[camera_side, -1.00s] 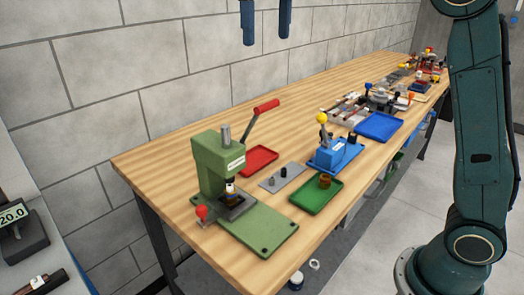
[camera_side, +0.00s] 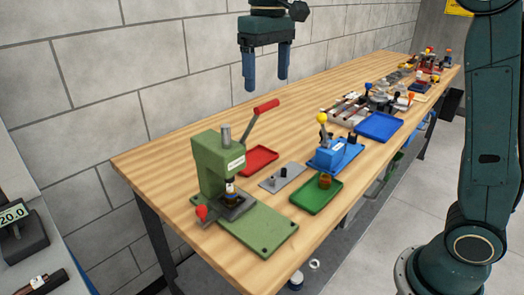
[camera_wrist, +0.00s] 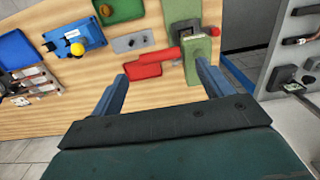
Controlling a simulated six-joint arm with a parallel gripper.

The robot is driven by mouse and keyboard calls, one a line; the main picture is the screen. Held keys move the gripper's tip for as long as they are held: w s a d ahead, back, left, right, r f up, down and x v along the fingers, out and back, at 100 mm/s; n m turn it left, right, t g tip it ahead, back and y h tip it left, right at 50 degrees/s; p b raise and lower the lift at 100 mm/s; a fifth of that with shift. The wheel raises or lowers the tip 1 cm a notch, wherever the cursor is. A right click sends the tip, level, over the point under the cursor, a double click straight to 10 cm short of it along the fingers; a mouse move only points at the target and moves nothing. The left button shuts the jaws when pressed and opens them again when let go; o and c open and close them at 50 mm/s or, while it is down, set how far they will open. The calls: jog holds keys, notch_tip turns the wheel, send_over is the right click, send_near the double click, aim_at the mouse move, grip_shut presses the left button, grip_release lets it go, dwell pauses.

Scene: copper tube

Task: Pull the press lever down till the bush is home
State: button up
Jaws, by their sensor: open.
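The green press (camera_side: 215,165) stands at the near left end of the bench. Its lever, with a red grip (camera_side: 266,106), points up and to the right. A small bush (camera_side: 230,190) sits under the ram on the press bed; how far in it sits I cannot tell. My gripper (camera_side: 266,86) hangs open and empty above the lever grip, fingers pointing down, apart from it. In the wrist view my gripper (camera_wrist: 163,78) has its fingers spread, with the red lever grip (camera_wrist: 166,55) between and beyond them and the press (camera_wrist: 190,40) at the right.
A red tray (camera_side: 258,160) lies behind the press. A grey plate (camera_side: 270,184), a green tray (camera_side: 304,198), a blue fixture (camera_side: 335,155) with a yellow knob and a blue tray (camera_side: 381,127) lie along the bench. The wall runs close behind.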

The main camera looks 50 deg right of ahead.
aim_at(267, 103)
jog(key=shift+f, duration=2.6)
jog(key=c, duration=1.4)
